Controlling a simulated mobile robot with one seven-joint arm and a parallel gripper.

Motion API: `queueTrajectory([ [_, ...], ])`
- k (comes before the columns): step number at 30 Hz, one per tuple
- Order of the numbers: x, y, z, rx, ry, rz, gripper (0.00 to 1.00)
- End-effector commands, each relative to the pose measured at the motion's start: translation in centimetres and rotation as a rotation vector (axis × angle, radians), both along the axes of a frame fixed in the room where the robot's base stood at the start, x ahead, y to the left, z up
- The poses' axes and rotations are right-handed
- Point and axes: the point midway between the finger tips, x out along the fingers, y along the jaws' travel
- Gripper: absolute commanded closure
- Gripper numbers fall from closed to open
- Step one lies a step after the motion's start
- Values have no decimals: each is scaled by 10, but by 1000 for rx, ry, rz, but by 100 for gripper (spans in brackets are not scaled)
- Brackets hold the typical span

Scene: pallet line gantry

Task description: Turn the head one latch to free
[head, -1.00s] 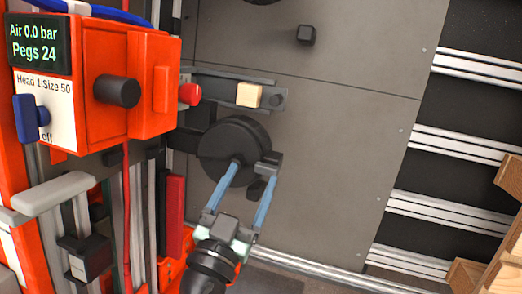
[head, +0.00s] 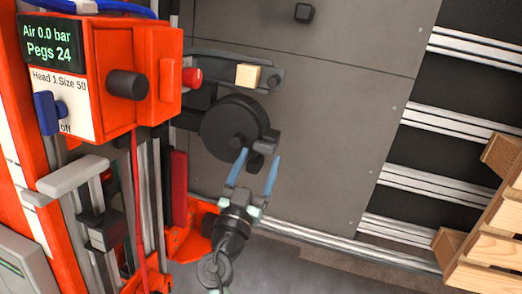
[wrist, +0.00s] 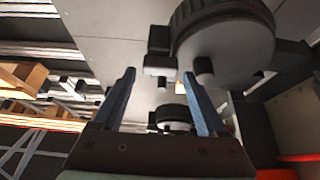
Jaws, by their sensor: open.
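A large round black head (head: 232,127) is mounted at the grey panel, with a short dark knob (head: 238,143) on its face. A small dark block (head: 267,142), perhaps the latch, juts from its lower right edge. My gripper (head: 260,156) is open and empty just below, its two blue fingers pointing up toward the head and block, apparently apart from them. In the wrist view the head (wrist: 222,42) fills the upper right and a block (wrist: 160,66) shows between and beyond the fingertips (wrist: 159,76). Which part is the latch is not certain.
An orange box (head: 108,60) reads "Air 0.0 bar, Pegs 24" and "Head 1 Size 50", with a blue switch (head: 50,112) by "off". A bracket holding a pale block (head: 248,76) sits above the head. Wooden pallets (head: 490,225) stand at right.

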Motion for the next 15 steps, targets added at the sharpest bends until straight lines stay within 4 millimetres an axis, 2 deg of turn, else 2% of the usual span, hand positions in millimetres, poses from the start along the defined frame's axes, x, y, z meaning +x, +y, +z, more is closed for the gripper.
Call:
queueTrajectory([
  [6, 20, -7, 0, 1, -1, -1, 25],
  [15, 22, -7, 0, 0, 0, -1, 25],
])
